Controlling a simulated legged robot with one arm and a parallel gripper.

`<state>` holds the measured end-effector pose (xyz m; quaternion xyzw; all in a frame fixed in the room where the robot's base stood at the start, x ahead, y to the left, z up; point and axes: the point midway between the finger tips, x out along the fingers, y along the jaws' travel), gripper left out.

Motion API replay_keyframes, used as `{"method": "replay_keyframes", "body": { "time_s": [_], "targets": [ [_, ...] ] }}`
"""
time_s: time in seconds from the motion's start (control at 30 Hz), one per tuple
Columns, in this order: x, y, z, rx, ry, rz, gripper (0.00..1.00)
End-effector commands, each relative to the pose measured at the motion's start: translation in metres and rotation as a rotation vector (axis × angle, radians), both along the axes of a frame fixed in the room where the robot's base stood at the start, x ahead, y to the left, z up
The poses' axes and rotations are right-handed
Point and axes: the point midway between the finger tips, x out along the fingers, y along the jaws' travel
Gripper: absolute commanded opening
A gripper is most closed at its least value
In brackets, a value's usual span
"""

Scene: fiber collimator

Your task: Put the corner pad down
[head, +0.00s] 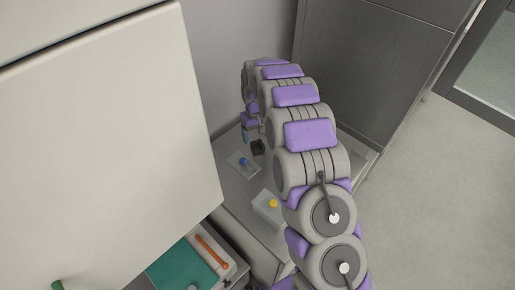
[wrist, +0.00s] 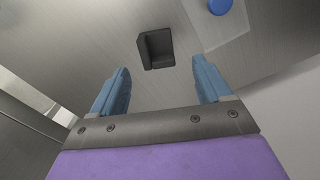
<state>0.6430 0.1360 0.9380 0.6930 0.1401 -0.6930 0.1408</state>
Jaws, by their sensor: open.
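The corner pad (wrist: 157,49) is a small dark, angular block. In the wrist view it rests on the grey work surface (wrist: 110,30), just beyond my fingertips and between their lines. My gripper (wrist: 163,80) has two blue fingers spread wide apart with nothing between them. In the head view the corner pad (head: 258,147) shows as a small black block on the surface, beside my gripper (head: 248,136), which is partly hidden by my arm. The pad looks apart from both fingers.
A flat pale tray (head: 243,165) with a blue knob (head: 244,161) lies close to the pad. A pale box with a yellow knob (head: 273,203) stands nearer. A large white panel (head: 110,130) fills the left. A dark cabinet (head: 365,70) stands behind my arm.

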Motion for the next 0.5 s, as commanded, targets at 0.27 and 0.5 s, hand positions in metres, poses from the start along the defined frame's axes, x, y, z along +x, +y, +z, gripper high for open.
{"method": "replay_keyframes", "body": {
  "time_s": [0.27,0.5],
  "targets": [
    [-0.001,-0.001,-0.023,-0.001,0.002,0.000,0.78],
    [-0.002,-0.003,-0.056,-0.001,0.006,-0.001,0.78]
  ]
}}
